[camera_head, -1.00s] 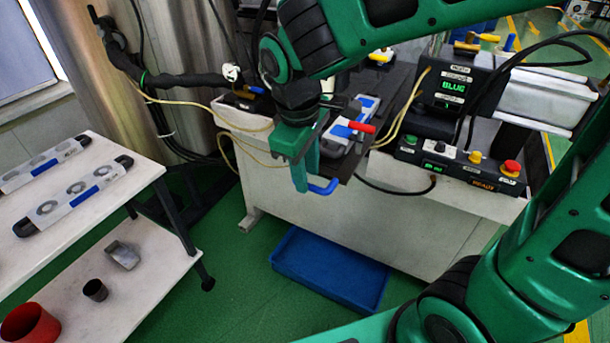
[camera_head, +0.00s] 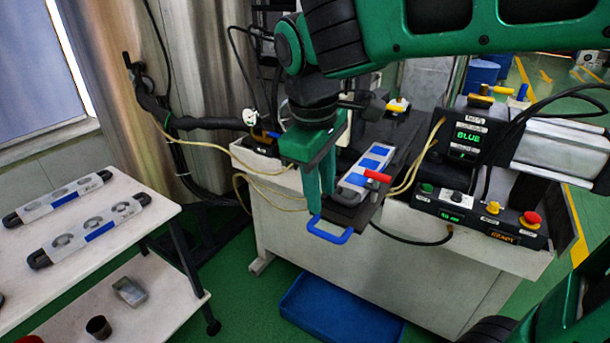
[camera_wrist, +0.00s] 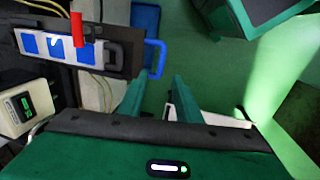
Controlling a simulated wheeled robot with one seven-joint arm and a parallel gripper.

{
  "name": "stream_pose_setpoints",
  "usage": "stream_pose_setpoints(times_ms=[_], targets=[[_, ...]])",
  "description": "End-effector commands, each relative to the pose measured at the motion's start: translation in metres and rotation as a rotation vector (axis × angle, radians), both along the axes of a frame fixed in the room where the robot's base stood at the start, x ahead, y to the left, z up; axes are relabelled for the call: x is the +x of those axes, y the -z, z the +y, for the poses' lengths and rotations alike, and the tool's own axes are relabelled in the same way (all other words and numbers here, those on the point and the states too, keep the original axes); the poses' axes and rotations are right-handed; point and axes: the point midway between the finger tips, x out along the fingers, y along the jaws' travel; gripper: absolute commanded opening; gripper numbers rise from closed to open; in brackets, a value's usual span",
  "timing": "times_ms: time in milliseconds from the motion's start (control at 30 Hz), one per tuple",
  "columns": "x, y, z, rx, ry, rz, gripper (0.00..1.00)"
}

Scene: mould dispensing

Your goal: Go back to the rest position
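My gripper (camera_head: 320,198) hangs in front of the dispensing station with its fingers pointing down. In the wrist view its two fingers (camera_wrist: 160,82) stand apart with nothing between them. A white mould with blue-filled cavities (camera_head: 352,183) lies on the dark slide plate (camera_head: 352,217) to the right of my gripper; the mould also shows in the wrist view (camera_wrist: 100,56). A red lever (camera_head: 376,176) covers part of the mould. The plate's blue handle (camera_head: 330,232) is just beyond the fingers and apart from them in the wrist view.
A control box (camera_head: 468,145) reads BLUE, above a button panel (camera_head: 478,215) reading READY. A blue bin (camera_head: 335,305) lies on the green floor.

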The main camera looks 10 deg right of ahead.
Motion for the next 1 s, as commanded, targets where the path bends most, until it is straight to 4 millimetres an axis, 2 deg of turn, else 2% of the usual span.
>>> stream_pose_setpoints(times_ms=[67,133,267,300,400,500,600,700,800,1000], targets=[[0.0,0.003,-0.017,0.002,0.055,-0.001,0.31],[-0.001,0.007,-0.044,0.006,0.147,-0.001,0.31],[-0.017,0.023,-0.119,0.026,0.417,0.0,0.31],[-0.026,0.029,-0.143,0.037,0.515,0.001,0.31],[-0.058,0.047,-0.196,0.069,0.761,0.006,0.31],[-0.095,0.065,-0.235,0.11,0.992,0.013,0.31],[-0.127,0.081,-0.256,0.149,1.171,0.021,0.31],[-0.147,0.091,-0.265,0.178,1.283,0.025,0.31],[-0.157,0.097,-0.268,0.192,1.337,0.028,0.31],[-0.158,0.097,-0.269,0.195,1.346,0.029,0.31]])
